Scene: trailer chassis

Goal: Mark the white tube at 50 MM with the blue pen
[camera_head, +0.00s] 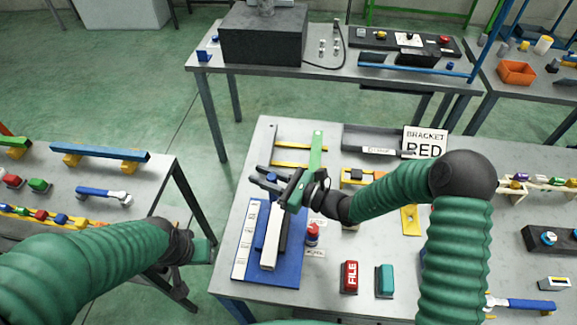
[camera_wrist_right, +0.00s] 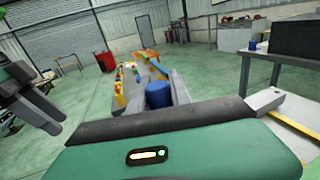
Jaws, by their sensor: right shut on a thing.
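A white tube (camera_head: 270,248) lies lengthwise on a blue board (camera_head: 288,272) at the near left of the middle table. A pale ruler-like strip (camera_head: 246,240) lies along the board's left side. My right gripper (camera_head: 268,184) is above the far end of the board and is shut on a blue thing, seemingly the blue pen. In the right wrist view a blue cylinder (camera_wrist_right: 158,95) shows at the fingers. The pen's tip and its gap to the tube cannot be made out. My left gripper (camera_head: 198,251) is off the table's left edge, apart from the board; its fingers are unclear.
A red FILE block (camera_head: 349,277) and a teal block (camera_head: 384,280) are further right. A grey tray (camera_head: 365,140) and a BRACKET RED sign (camera_head: 425,142) are behind. Floor separates the left table (camera_head: 150,180).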

